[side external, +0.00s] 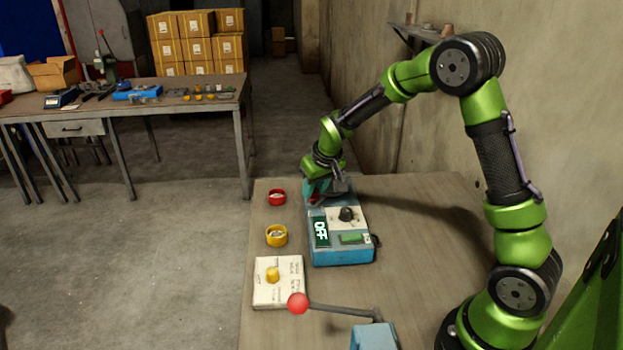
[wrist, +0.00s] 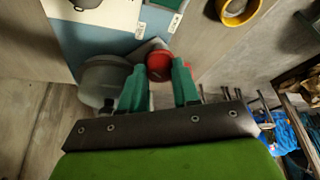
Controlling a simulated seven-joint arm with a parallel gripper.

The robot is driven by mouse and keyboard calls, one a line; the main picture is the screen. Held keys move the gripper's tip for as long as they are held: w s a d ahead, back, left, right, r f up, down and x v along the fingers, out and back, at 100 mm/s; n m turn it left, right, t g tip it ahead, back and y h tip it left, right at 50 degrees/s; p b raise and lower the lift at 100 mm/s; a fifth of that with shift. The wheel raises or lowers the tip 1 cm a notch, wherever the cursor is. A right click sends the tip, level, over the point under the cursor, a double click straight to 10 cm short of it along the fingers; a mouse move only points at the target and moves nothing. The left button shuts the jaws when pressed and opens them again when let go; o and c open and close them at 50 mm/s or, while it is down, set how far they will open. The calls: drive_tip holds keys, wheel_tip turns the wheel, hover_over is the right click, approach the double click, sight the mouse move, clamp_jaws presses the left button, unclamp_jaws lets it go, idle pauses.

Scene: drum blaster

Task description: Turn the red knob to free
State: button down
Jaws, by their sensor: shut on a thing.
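My gripper (side external: 318,192) is over the far end of the blue box (side external: 342,257) on the table, pointing down. In the wrist view its two teal fingers (wrist: 160,88) stand on either side of the red knob (wrist: 158,63) and are shut on it. The fingers hide part of the knob, and I cannot read its setting. In the side view only a little red shows beneath the gripper.
Left of the box stand a red cup (side external: 277,198), a yellow cup (side external: 276,236) and a pale plate with a yellow knob (side external: 272,274). A lever with a red ball (side external: 298,303) is at the front. The table right of the box is clear, with a wall beyond.

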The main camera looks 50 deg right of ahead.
drive_tip(key=shift+d+n+y, duration=0.15)
drive_tip(key=shift+n+y, duration=0.55)
drive_tip(key=shift+n, duration=0.9)
drive_tip(key=c, duration=0.8)
unclamp_jaws()
drive_tip(key=shift+r, duration=0.1)
drive_tip(key=v, duration=1.6)
drive_tip(key=shift+s+r, duration=0.25)
drive_tip(key=shift+r, duration=0.1)
